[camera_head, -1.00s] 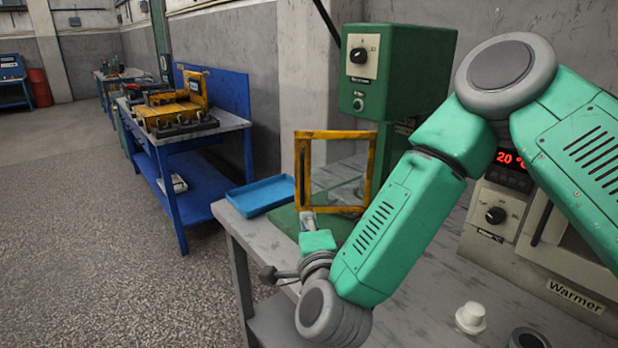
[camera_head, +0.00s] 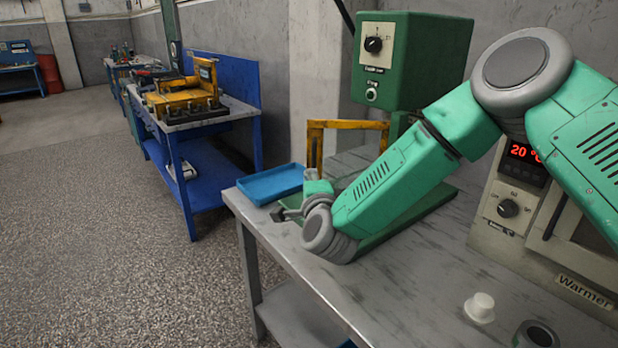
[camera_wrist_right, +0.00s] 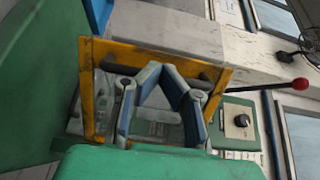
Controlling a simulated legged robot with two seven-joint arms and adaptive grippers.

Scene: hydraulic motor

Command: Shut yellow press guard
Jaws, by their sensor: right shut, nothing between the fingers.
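The yellow press guard (camera_head: 347,124) is a frame at the green press (camera_head: 412,58). In the head view its top bar and left post show, and my right arm hides the lower part. The wrist view shows the guard (camera_wrist_right: 88,95) with a clear pane, behind my fingers. My right gripper (camera_wrist_right: 161,72) is shut and empty, its fingertips meeting in front of the pane; I cannot tell whether they touch it. In the head view my right gripper (camera_head: 316,184) is by the guard's lower left, partly hidden by my wrist. My left gripper is not in view.
A blue tray (camera_head: 272,184) lies left of the press on the grey table (camera_head: 380,290). The warmer (camera_head: 545,230) stands to the right, with a white knob-like part (camera_head: 479,306) in front. A blue bench (camera_head: 200,175) stands further left.

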